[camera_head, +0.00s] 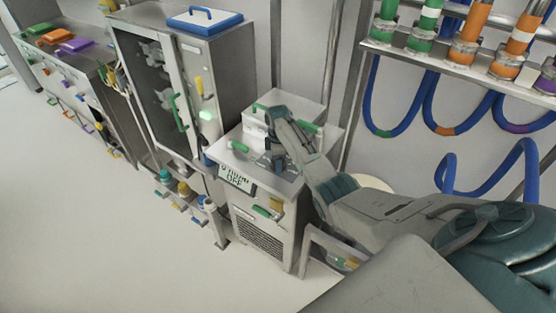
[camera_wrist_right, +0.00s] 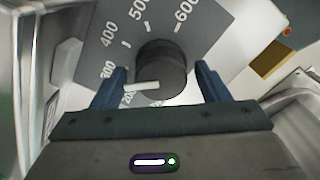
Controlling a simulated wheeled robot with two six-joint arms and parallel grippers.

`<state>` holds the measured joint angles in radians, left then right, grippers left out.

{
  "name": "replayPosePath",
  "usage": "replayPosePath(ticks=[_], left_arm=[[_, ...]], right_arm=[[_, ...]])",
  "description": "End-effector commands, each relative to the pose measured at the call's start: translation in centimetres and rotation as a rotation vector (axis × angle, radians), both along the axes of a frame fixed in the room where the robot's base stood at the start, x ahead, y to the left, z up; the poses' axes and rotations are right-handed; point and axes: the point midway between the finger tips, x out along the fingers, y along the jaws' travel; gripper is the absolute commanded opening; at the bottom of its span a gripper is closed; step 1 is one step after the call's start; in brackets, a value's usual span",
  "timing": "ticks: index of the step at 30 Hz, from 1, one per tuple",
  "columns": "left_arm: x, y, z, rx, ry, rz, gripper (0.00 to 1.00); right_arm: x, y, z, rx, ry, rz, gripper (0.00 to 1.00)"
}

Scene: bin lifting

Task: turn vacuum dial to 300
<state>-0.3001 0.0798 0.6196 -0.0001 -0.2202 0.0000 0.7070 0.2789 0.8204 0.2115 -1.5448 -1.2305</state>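The vacuum dial is a dark round knob (camera_wrist_right: 162,68) with a white pointer (camera_wrist_right: 142,87), seen in the right wrist view. It sits on a dark grey scale plate (camera_wrist_right: 185,22) with white numbers; 400, 500 and 600 are readable, and lower numbers are partly hidden at the left. The pointer aims left, near the partly hidden numbers between about 200 and 300. My right gripper (camera_wrist_right: 160,70) is open, with one finger on each side of the knob; contact is unclear. In the head view my right gripper (camera_head: 268,161) is over the white pump unit (camera_head: 262,228), hiding the dial. My left gripper is not in view.
A display (camera_head: 237,179) sits on the unit's front edge. A glass-doored cabinet (camera_head: 163,85) with a blue-lidded tray (camera_head: 205,20) on top stands to the left. Blue hoses (camera_head: 400,128) hang on the right. The floor at the front left is clear.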

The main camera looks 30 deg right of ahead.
Motion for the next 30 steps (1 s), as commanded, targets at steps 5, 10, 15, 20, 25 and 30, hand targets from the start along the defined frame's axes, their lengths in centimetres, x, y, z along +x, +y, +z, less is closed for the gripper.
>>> replayPosePath(ticks=[5,10,15,20,25,30], left_arm=[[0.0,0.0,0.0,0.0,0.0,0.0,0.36],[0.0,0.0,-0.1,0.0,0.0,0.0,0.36],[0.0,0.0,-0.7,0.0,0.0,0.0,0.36],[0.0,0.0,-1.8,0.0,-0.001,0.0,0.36],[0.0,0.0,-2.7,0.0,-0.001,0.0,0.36],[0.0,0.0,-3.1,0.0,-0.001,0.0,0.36]], right_arm=[[-0.1,0.0,-0.1,0.0,0.001,0.0,0.7],[0.0,0.0,0.2,-0.001,0.001,-0.001,0.7],[0.0,0.0,2.2,-0.002,-0.003,-0.001,0.7],[0.0,0.0,5.5,-0.001,-0.004,0.001,0.7],[0.0,-0.1,8.6,-0.002,-0.003,-0.001,0.7],[0.0,0.0,10.3,-0.001,-0.001,-0.001,0.7]])
